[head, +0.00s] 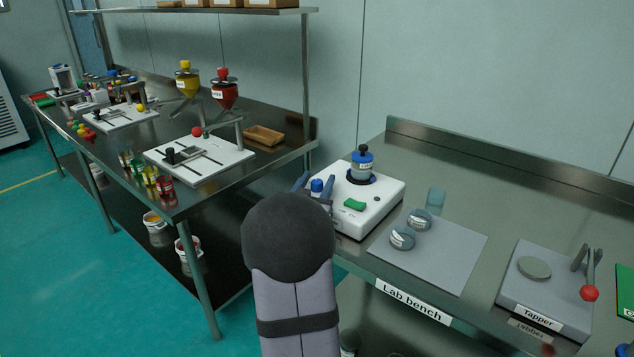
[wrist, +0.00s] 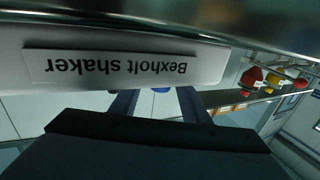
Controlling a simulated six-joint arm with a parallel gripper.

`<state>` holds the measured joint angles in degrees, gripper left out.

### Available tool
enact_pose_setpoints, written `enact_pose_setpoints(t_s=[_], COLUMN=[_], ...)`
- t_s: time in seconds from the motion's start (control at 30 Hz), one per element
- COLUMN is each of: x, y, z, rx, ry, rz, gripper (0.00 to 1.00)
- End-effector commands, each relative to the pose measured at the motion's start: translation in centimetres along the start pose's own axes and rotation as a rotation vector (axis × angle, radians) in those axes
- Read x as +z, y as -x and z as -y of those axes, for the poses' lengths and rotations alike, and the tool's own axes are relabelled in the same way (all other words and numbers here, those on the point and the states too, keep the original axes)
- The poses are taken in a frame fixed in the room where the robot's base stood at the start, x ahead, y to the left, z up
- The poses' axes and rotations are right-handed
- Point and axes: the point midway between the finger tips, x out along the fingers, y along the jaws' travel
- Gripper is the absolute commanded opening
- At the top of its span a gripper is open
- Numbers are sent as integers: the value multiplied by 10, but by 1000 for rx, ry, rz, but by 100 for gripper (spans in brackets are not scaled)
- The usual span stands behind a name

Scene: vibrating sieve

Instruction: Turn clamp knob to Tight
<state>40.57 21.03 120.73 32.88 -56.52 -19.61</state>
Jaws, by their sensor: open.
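The white Bexholt shaker (head: 385,198) stands on the lab bench. A sieve jar (head: 361,172) with a blue top is clamped or set on it. A small blue knob (head: 317,186), probably the clamp knob, shows at the shaker's left side. My gripper (head: 316,180) is open, with one finger on each side of this knob in the head view; I cannot tell whether they touch it. In the wrist view my gripper (wrist: 157,98) points at the shaker, and a bit of blue shows between the fingers. The shaker's name label (wrist: 122,67) appears upside down. No Tight mark is readable.
A green rocker (head: 354,204) sits on the shaker's top. Right of it, a grey mat (head: 446,265) holds two round sieve parts (head: 403,238). The tapper (head: 545,290) with a red-balled lever stands farther right. A second bench with funnels (head: 224,92) is at left.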

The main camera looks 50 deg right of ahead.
Motion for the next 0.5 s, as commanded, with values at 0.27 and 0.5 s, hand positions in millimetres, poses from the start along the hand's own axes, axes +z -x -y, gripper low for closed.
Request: enact_pose_setpoints(t_s=[0.27,0.5], x=[0,0], y=[0,0], z=[0,0], rx=[0,13], ry=[0,1], rz=[0,1], gripper=[1,1])
